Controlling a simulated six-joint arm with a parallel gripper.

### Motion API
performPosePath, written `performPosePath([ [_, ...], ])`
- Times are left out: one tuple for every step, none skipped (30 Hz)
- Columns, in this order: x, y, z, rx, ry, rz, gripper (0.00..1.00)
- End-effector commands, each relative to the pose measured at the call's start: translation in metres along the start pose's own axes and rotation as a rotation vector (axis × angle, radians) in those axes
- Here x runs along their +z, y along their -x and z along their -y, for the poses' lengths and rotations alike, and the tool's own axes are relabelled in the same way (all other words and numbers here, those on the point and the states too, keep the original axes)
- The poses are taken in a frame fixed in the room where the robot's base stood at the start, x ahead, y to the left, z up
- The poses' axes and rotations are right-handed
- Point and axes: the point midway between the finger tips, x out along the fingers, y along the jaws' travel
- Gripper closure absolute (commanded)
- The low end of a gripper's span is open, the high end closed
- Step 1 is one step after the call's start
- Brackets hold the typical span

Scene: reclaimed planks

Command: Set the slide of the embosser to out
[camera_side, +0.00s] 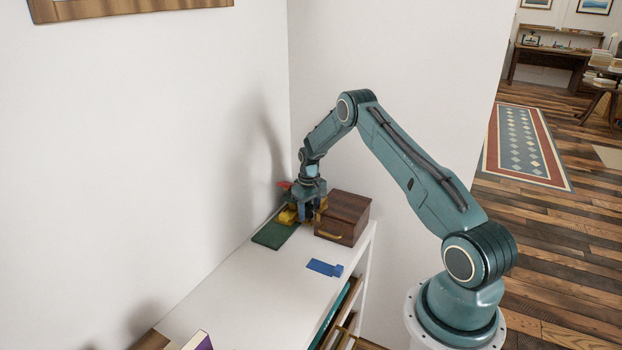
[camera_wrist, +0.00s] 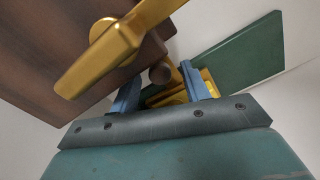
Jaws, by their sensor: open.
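My gripper (camera_side: 306,214) points down at the far end of the white shelf top, close beside the wooden box. Its two blue fingers (camera_wrist: 163,84) are apart in the wrist view. A yellow part (camera_side: 288,216) on a dark green plate (camera_side: 274,235) stands beside the fingers; I take these to be the embosser. In the wrist view a yellow part (camera_wrist: 172,93) shows between the fingers, with the green plate (camera_wrist: 240,55) behind. I cannot tell whether the fingers touch it. The slide's position is hidden or too small to tell.
The brown wooden box (camera_side: 344,216) with a gold handle (camera_wrist: 120,48) stands close to my gripper's right in the side view. A flat blue piece (camera_side: 322,267) lies nearer the front edge. A red part (camera_side: 285,185) shows behind the gripper. The white top (camera_side: 235,300) is mostly clear.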

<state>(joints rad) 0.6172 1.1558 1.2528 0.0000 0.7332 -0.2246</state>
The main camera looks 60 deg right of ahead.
Motion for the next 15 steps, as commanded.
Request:
performPosePath([
  [-0.0001, 0.0001, 0.0, 0.0, 0.0, 0.0, 0.53],
  [-0.0001, 0.0001, 0.0, 0.0, 0.0, 0.0, 0.53],
  [-0.0001, 0.0002, 0.0, 0.0, 0.0, 0.0, 0.53],
  [-0.0001, 0.0002, 0.0, 0.0, 0.0, 0.0, 0.57],
  [-0.0001, 0.0002, -0.0001, 0.0, 0.0, 0.0, 0.63],
  [-0.0001, 0.0003, -0.0001, 0.0, 0.0, 0.0, 0.71],
  [-0.0001, 0.0003, -0.0001, 0.0, 0.0, 0.0, 0.77],
  [-0.0001, 0.0003, 0.0, 0.0, 0.0, 0.0, 0.83],
  [-0.0001, 0.0004, 0.0, 0.0, 0.0, 0.0, 0.91],
  [-0.0001, 0.0004, 0.0, 0.0, 0.0, 0.0, 0.97],
  [-0.0001, 0.0004, 0.0, 0.0, 0.0, 0.0, 1.0],
  [-0.0001, 0.0004, 0.0, 0.0, 0.0, 0.0, 1.0],
  [-0.0002, 0.0005, 0.0, 0.0, 0.0, 0.0, 1.0],
  [-0.0001, 0.0005, 0.0, 0.0, 0.0, 0.0, 1.0],
  [-0.0001, 0.0005, 0.0003, 0.0, 0.0, 0.0, 1.0],
])
